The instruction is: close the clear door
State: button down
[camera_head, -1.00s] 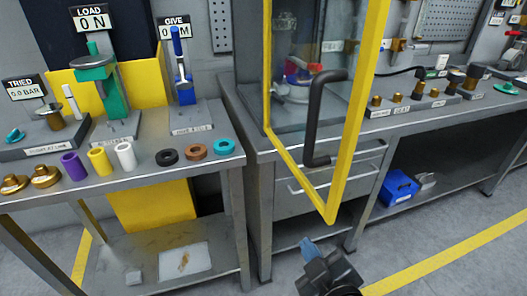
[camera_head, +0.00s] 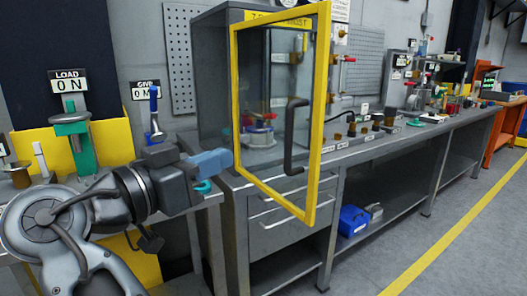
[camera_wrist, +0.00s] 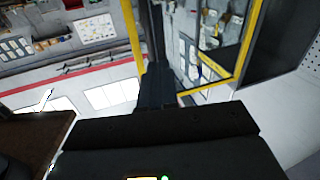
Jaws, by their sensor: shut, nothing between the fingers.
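The clear door (camera_head: 318,120) is a see-through panel in a yellow frame, standing open from the grey cabinet (camera_head: 212,90). Its black upright handle (camera_head: 291,135) is near the frame's right side. My gripper (camera_head: 228,159) is shut and empty, with its blue fingers pointing right at the door's left edge, well left of the handle. I cannot tell whether it touches the frame. In the wrist view, the dark fingertips (camera_wrist: 157,75) are together between yellow frame bars (camera_wrist: 132,35); the handle cannot be made out there.
A bench with green and blue valve stands (camera_head: 75,135) is at the left, partly behind my arm. Drawers (camera_head: 280,225) are below the cabinet. A long bench (camera_head: 420,130) with fittings runs right, with a blue bin (camera_head: 353,220) on its lower shelf. The floor at front right is clear.

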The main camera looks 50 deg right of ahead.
jog(key=a+r+m+g, duration=0.1)
jog(key=a+r+m, duration=0.1)
jog(key=p, duration=0.2)
send_near(288, 134)
jog(key=shift+g, duration=0.3)
jog(key=d, duration=0.6)
jog(key=shift+d+r, duration=0.15)
jog(key=shift+d, duration=0.25)
jog(key=shift+d, duration=0.15)
